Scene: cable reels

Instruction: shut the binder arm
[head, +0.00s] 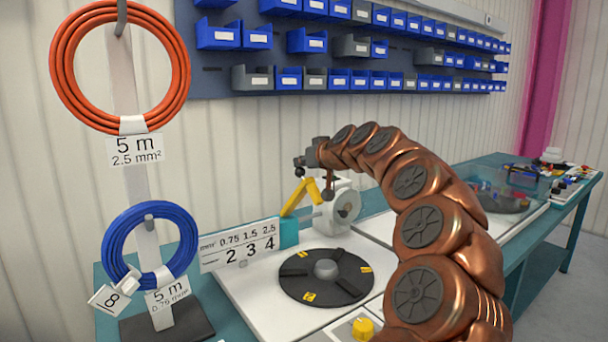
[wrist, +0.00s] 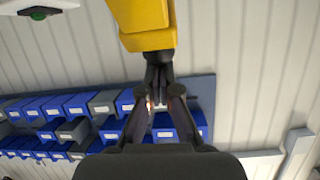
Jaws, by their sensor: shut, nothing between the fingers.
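The yellow binder arm (head: 299,195) stands raised in a bent, upside-down V shape, between a teal block and a white machine housing. In the wrist view a yellow part (wrist: 145,25) fills the top centre, just beyond my fingertips. My gripper (head: 328,192) is beside the yellow arm, on its right in the head view. In the wrist view my gripper (wrist: 158,85) is shut and empty, with its tips close to the lower end of the yellow part. I cannot tell whether they touch. The hinge of the arm is not clear.
A black turntable (head: 325,278) lies in front on a white panel, with a yellow knob (head: 363,328) nearer. The teal block (head: 289,232) and a number sign (head: 240,245) stand left. Orange (head: 64,67) and blue (head: 115,240) cable coils hang on a stand at left.

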